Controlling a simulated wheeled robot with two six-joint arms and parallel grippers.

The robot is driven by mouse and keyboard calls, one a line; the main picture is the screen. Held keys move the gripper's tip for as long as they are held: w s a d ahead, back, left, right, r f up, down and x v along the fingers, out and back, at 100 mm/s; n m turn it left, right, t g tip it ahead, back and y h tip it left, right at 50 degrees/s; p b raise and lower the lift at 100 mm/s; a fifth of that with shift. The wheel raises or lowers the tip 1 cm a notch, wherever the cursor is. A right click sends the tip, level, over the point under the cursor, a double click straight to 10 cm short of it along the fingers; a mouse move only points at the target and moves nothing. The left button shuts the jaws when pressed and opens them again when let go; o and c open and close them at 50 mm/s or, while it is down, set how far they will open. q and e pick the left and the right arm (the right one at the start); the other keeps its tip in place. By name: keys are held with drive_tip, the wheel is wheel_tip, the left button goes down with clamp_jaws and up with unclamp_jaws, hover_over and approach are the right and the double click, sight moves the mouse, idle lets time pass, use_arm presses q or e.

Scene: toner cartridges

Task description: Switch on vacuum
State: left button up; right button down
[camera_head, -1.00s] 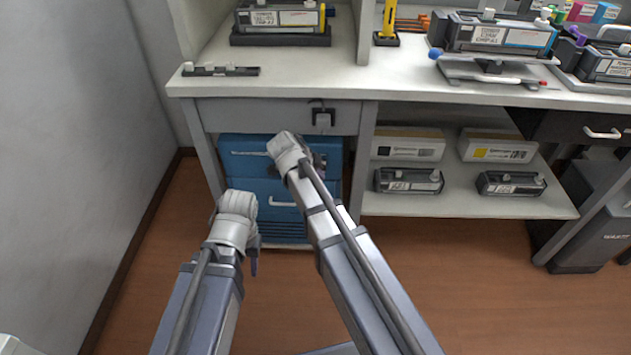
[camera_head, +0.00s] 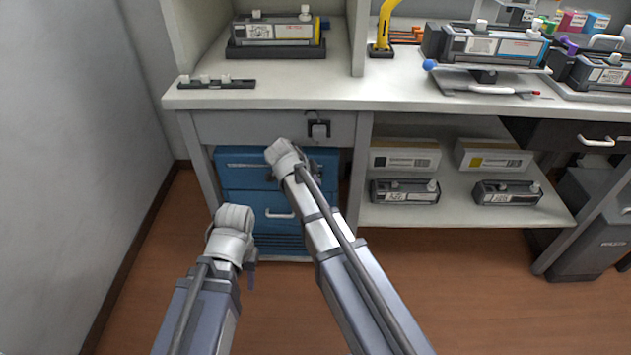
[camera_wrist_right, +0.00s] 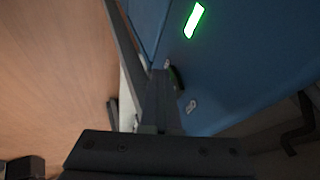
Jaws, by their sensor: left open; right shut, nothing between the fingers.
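The blue unit (camera_head: 236,200) under the left end of the bench looks like the vacuum; it has a handle and front slots. In the right wrist view its blue face (camera_wrist_right: 240,60) shows a lit green rectangle (camera_wrist_right: 194,20) and a small dark switch-like part (camera_wrist_right: 177,78) with a pale marking below it. My right gripper (camera_wrist_right: 160,75) is shut and empty, its tip close beside that dark part; contact cannot be told.
A shelf (camera_head: 450,212) to the right holds boxes and cartridges. A wall (camera_head: 80,150) stands left. The floor in front is clear.

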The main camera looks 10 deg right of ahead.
use_arm(q)
drive_tip(key=shift+r, duration=0.15)
use_arm(e)
drive_tip(key=shift+r, duration=0.2)
use_arm(q)
drive_tip(key=shift+r+p, duration=0.7)
drive_tip(key=shift+p, duration=0.05)
use_arm(e)
drive_tip(key=shift+r, duration=0.7)
